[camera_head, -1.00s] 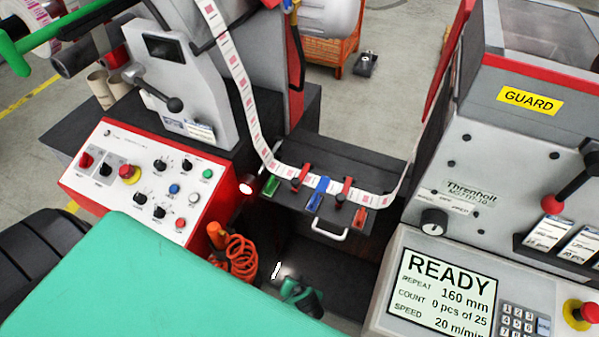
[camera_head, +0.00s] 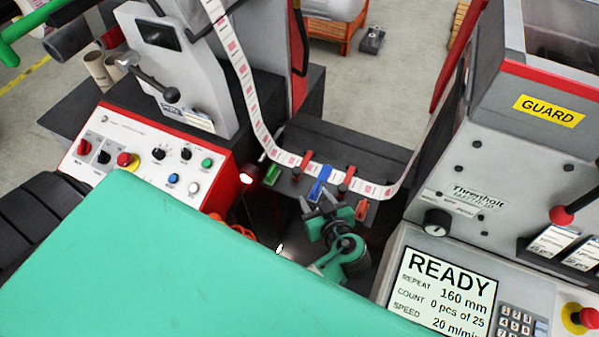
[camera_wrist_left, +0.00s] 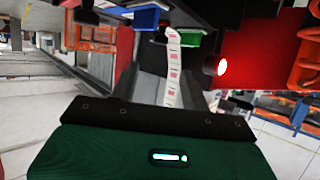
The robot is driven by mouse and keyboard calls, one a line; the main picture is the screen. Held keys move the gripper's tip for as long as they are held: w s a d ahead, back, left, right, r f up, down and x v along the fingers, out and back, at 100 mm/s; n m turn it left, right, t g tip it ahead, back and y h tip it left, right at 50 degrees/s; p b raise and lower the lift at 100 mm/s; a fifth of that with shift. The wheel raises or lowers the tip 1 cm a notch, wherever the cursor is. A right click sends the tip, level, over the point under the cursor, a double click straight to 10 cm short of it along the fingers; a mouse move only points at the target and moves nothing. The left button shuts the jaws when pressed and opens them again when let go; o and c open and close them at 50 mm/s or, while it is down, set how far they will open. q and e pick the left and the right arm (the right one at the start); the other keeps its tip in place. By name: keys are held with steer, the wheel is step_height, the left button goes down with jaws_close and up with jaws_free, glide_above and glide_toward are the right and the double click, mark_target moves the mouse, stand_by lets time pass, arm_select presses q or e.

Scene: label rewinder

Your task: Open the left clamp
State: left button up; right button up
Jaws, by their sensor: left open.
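A dark splice table (camera_head: 352,142) carries the white label web (camera_head: 330,172) across its top. Two red clamp bars with dark knobs cross the web: the left clamp (camera_head: 306,159) and the right clamp (camera_head: 349,175). My left gripper (camera_head: 321,200) is open and empty at the table's front edge, just below the blue tab (camera_head: 320,184) and between the two clamps. The gripper partly hides the table front and its handle. The left wrist view shows the web (camera_wrist_left: 173,72) and the blue tab (camera_wrist_left: 146,18); the clamps are not clear there. My right gripper is out of view.
A green tab (camera_head: 272,174) and an orange tab (camera_head: 361,210) sit on the table front. A control panel (camera_head: 150,160) stands at left. The rewinder with its READY screen (camera_head: 444,286) stands at right. A lit red-rimmed lamp (camera_head: 247,178) is left of the table.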

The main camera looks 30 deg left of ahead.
mark_target(298, 173)
arm_select(q)
steer(key=p+x, duration=0.3)
steer(key=x, duration=0.8)
steer(key=shift+a, duration=0.15)
steer(key=shift+w+a+f, duration=0.4)
steer(key=shift+a, duration=0.1)
steer(key=shift+c, duration=0.5)
jaws_close()
